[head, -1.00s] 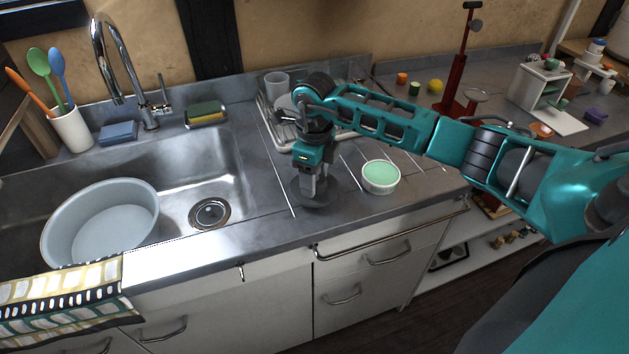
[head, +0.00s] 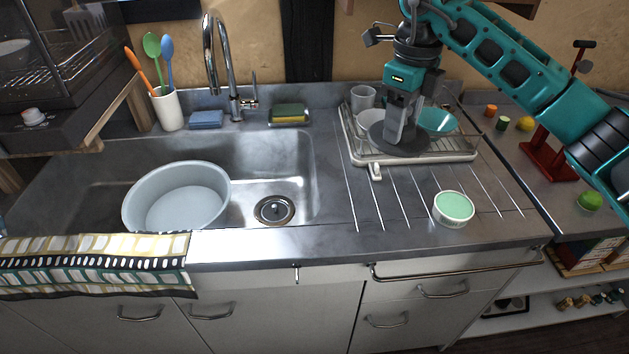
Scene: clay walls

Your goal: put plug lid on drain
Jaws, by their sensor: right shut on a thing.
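My right gripper (head: 402,138) is shut on a dark grey round disc, the plug lid (head: 380,141). It holds the lid roughly level, in front of the dish rack at the right of the sink in the head view. I cannot tell exactly how high the lid is above the counter. The drain (head: 274,210) is a round metal ring with a dark centre in the sink floor, at the right end of the basin. Nothing covers it. My left gripper does not show.
A grey-blue basin (head: 176,196) stands in the sink left of the drain. A tall faucet (head: 213,62) rises behind. The dish rack (head: 449,154) holds cups and a bowl. A green-topped tub (head: 453,208) stands on the ridged counter. A sponge (head: 289,113) lies on the back ledge.

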